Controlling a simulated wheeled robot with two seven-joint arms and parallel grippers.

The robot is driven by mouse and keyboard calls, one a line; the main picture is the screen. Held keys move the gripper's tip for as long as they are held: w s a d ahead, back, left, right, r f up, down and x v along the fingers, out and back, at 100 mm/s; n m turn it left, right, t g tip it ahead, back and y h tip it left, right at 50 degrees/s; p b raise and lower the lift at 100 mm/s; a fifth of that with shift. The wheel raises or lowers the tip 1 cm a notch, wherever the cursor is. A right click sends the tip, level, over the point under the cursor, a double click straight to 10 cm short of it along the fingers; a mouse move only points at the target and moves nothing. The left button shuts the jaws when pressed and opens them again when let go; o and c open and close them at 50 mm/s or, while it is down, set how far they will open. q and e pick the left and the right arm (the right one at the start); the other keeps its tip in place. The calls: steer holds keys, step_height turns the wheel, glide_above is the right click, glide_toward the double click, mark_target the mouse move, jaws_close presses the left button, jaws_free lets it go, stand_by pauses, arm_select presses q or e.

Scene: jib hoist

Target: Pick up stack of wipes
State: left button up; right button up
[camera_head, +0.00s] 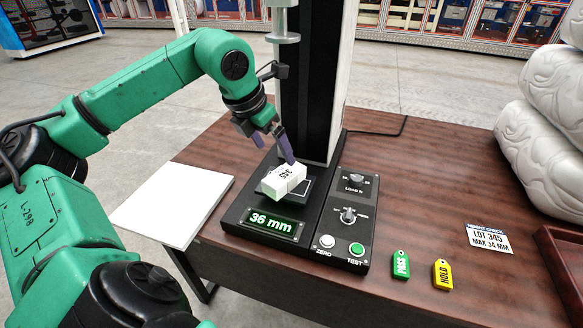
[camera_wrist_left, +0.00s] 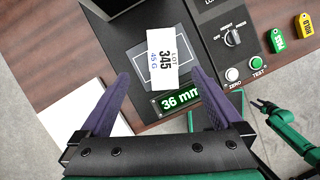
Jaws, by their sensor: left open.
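The stack of wipes (camera_head: 285,182) is a small white block labelled 345. It sits on the plate of a black tester (camera_head: 240,217) whose display reads 36 mm. My left gripper (camera_head: 273,149) is open, its purple fingers just above and behind the stack in the head view. In the left wrist view the stack (camera_wrist_left: 162,58) lies ahead, between the lines of the spread fingers (camera_wrist_left: 161,76), with nothing held. My right gripper (camera_wrist_left: 265,108) appears small at the right of the left wrist view; its jaw state is unclear.
The tester's column (camera_head: 312,80) rises behind the stack. A white board (camera_head: 172,205) lies at the table's left edge. Green PASS (camera_head: 401,265) and yellow HOLD (camera_head: 442,274) tags and a LOT 345, MAX 34 MM card (camera_head: 489,238) lie to the right. White wrapped bundles (camera_head: 545,150) stand far right.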

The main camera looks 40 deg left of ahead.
arm_select(q)
glide_above(284, 174)
steer(key=s, duration=0.2)
step_height(284, 174, down, 4)
steer(key=shift+f+p, duration=0.1)
steer(key=shift+p, duration=0.2)
steer(key=p+x, duration=0.1)
steer(key=x, duration=0.4)
steer(key=shift+w+f, duration=0.15)
steer(key=shift+f, duration=0.05)
steer(key=shift+a+f, duration=0.1)
steer(key=shift+f, duration=0.05)
arm_select(e)
steer(key=shift+s+d+r, duration=0.45)
steer(key=shift+s+r, duration=0.25)
steer(key=shift+r, duration=0.1)
arm_select(q)
steer(key=shift+f, duration=0.2)
arm_select(e)
steer(key=shift+a+f, duration=0.2)
steer(key=shift+f, duration=0.1)
arm_select(q)
jaws_close()
arm_select(e)
steer(key=shift+s+r, duration=0.1)
